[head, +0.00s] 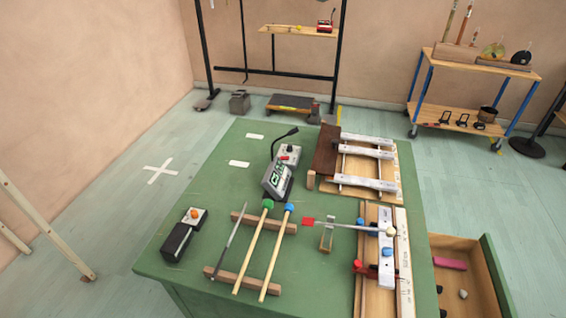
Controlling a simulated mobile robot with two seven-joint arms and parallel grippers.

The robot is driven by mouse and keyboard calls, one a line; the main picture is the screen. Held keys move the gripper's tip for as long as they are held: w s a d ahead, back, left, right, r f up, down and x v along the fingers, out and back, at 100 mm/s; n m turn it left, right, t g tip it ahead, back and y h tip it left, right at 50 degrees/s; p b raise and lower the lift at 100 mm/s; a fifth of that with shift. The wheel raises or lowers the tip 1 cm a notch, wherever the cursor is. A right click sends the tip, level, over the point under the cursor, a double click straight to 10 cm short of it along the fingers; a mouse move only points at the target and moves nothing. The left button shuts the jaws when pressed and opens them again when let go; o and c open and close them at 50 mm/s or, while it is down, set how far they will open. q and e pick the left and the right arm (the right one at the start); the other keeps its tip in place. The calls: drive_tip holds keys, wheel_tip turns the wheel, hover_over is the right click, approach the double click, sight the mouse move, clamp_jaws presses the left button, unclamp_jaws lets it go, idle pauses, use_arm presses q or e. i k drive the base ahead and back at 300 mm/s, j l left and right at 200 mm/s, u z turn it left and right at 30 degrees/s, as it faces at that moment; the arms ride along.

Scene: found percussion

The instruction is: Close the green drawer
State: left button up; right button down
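The green drawer (495,278) stands pulled out from the right side of the green table (210,215). Its green front panel is at the right, apart from the table edge, and its bare wood inside shows. In it lie a pink block (450,263) and small stones (463,294). The near part of the drawer is cut off by the bottom of the picture. No handle shows on it from here. Neither of my grippers is in view.
On the table are mallets (253,247) on wooden bars, a grey device (277,180), a black box (176,242) and wooden frames (365,165). A blue-legged cart (470,125) and a black rack (270,75) stand behind. Floor right of the drawer looks clear.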

sight(483, 281)
drive_tip(key=k+l+u, duration=0.15)
drive_tip(key=l, duration=0.25)
drive_tip(key=k+l+u, duration=0.35)
drive_tip(key=k+l, duration=0.2)
drive_tip(key=l, duration=0.2)
drive_tip(key=k+l+z, duration=0.2)
drive_tip(key=k+l, duration=0.15)
drive_tip(key=l, duration=0.3)
drive_tip(key=k+l+z, duration=0.1)
drive_tip(key=l, duration=0.25)
drive_tip(key=k+l+z, duration=0.1)
drive_tip(key=l, duration=0.3)
drive_tip(key=k+l+z, duration=0.1)
drive_tip(key=k+l, duration=0.15)
drive_tip(key=i+j, duration=0.2)
drive_tip(key=i, duration=0.15)
